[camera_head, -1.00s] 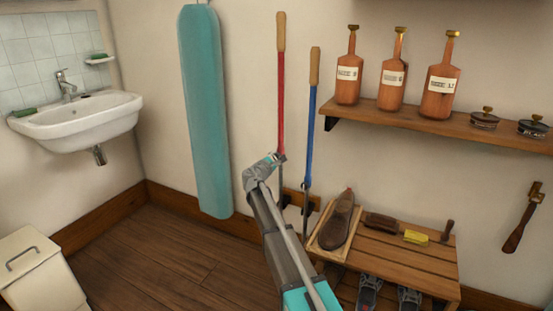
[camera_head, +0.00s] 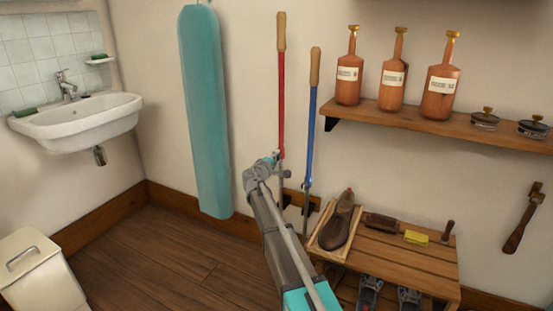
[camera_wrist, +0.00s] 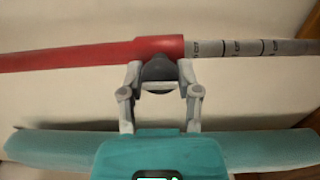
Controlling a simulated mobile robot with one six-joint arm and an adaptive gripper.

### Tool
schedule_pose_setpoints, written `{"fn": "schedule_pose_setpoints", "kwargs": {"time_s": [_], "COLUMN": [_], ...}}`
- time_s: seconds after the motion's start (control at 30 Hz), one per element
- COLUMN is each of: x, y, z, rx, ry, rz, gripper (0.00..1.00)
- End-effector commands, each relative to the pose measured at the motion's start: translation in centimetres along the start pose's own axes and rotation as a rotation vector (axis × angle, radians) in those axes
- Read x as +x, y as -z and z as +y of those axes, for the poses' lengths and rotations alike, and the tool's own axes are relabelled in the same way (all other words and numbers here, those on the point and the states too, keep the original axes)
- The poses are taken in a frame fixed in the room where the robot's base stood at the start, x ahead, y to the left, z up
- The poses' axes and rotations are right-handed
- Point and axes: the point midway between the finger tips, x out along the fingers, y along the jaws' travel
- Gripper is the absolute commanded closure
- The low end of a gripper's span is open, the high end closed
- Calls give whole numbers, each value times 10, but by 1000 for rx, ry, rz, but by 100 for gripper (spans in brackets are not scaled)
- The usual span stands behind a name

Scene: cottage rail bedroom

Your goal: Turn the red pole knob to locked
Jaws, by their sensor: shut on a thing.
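The red pole (camera_head: 281,105) stands upright against the wall, with a wooden handle on top and a thinner grey lower section. In the wrist view it runs across the picture, with its red tube (camera_wrist: 85,55) on the left and a grey section (camera_wrist: 230,48) with dark rings and small unreadable marks on the right. A dark knob (camera_wrist: 158,72) sits at the lower edge of the red tube's end. My gripper (camera_wrist: 160,78) is shut on this knob, one finger on each side. In the head view my gripper (camera_head: 278,156) is at the pole's red-to-grey joint, and the knob is too small to make out.
A blue pole (camera_head: 312,130) stands close on the right. A teal ironing board (camera_head: 205,110) hangs to the left. A wooden bench (camera_head: 405,258) with a shoe and brushes stands at lower right, below a shelf (camera_head: 440,119) with bottles.

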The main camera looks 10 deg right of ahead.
Motion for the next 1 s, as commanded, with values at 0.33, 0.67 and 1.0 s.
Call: {"fn": "schedule_pose_setpoints", "kwargs": {"time_s": [0.33,0.67,1.0], "x": [0,0,0], "y": [0,0,0], "z": [0,0,0], "rx": [10,9,8], "ry": [0,0,0], "rz": [0,0,0], "gripper": [100,21,21]}}
